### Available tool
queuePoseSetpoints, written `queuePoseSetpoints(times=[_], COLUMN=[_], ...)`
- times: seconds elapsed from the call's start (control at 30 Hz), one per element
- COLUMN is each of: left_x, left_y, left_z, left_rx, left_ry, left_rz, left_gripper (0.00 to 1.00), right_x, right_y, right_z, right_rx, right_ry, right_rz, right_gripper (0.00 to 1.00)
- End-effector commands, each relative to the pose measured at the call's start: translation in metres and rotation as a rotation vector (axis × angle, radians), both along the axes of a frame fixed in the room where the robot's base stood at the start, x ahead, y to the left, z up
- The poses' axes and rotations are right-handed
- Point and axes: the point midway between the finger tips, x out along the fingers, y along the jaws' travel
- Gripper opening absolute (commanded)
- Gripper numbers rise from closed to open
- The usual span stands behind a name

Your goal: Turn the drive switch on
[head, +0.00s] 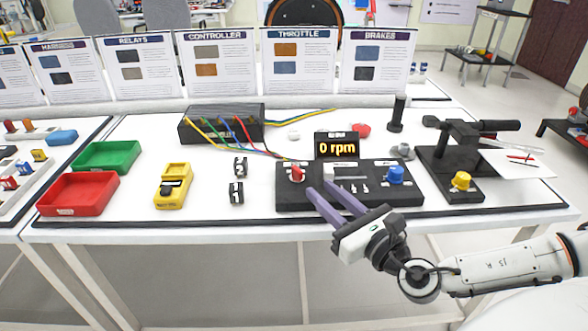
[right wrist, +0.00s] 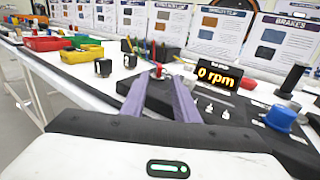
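The black control panel (head: 340,203) lies near the front edge of the white table. A red switch knob (head: 297,174) stands at its left end, and a blue knob (head: 396,175) at its right. The display (head: 337,148) behind it reads 0 rpm. My right gripper (head: 319,188) is open and empty, its two purple fingers over the panel's left part, just short of the red knob. In the right wrist view the red knob (right wrist: 157,71) shows beyond and between the fingertips, apart from them. My left gripper is not in view.
Small white toggles (right wrist: 210,106) sit on the panel right of the fingers. Numbered black blocks (head: 237,192), a yellow device (head: 173,186) and red (head: 78,193) and green trays stand left. A black box (head: 221,124) with coloured wires is behind. A black lever unit (head: 450,165) stands right.

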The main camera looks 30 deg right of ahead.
Motion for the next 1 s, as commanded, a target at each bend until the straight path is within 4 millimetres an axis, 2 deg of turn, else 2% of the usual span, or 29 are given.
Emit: queuePoseSetpoints(times=[0.23,0.5,0.7,0.93,0.97,1.0], left_x=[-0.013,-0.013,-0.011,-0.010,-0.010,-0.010], left_y=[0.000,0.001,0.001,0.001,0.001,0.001], left_z=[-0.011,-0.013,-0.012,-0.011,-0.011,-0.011], left_rx=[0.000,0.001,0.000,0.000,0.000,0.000], left_ry=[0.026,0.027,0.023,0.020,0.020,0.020], left_rz=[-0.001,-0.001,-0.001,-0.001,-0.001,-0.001], left_gripper=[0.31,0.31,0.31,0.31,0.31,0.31], right_x=[0.043,0.082,0.092,0.093,0.093,0.093], right_y=[-0.001,-0.002,-0.002,-0.002,-0.002,-0.002], right_z=[0.001,0.000,-0.001,-0.001,-0.001,-0.001], right_rx=[0.006,0.006,0.005,0.005,0.005,0.005], right_ry=[-0.005,-0.001,0.003,0.003,0.003,0.003], right_rz=[-0.002,-0.002,0.000,0.000,0.000,0.000], right_gripper=[0.27,0.27,0.27,0.27,0.26,0.19])
